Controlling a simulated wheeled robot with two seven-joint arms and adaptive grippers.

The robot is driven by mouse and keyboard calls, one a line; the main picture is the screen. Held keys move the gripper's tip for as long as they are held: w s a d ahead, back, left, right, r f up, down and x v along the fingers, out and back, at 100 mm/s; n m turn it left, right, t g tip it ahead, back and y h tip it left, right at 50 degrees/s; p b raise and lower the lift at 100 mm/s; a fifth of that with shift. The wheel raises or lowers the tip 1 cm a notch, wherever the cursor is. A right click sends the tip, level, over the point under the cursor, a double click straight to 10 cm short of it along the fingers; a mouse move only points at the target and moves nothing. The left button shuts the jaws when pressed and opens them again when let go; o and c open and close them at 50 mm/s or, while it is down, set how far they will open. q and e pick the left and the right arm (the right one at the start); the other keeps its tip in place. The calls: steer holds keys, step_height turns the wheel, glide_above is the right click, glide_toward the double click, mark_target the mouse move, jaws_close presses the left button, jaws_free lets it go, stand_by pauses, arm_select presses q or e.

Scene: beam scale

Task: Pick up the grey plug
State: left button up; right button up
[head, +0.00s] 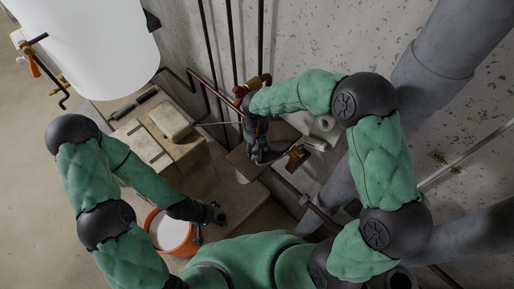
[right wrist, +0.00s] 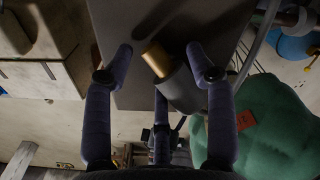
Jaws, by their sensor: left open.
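The grey plug (right wrist: 181,91), a short grey cylinder with a brass-coloured end, shows in the right wrist view on a dark flat surface (right wrist: 118,22). My right gripper (right wrist: 161,52) has its fingers spread around it. The plug is nearer the right-hand finger, with a clear gap to the left-hand one; I cannot tell whether any finger touches it. In the head view my right gripper (head: 258,152) points down over a small brown shelf, and I cannot make out the plug beneath it. My left gripper (head: 208,223) is open and empty beside an orange bucket.
The orange bucket (head: 170,232) stands on the floor at lower left. A tan block (head: 172,119) sits on a bench, with a white tank (head: 90,45) behind. Pipes, red and brass valves (head: 297,157) and a pale cylinder (head: 325,125) crowd the wall near my right arm.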

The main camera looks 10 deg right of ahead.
steer(key=c, duration=0.8)
steer(key=shift+r, duration=0.15)
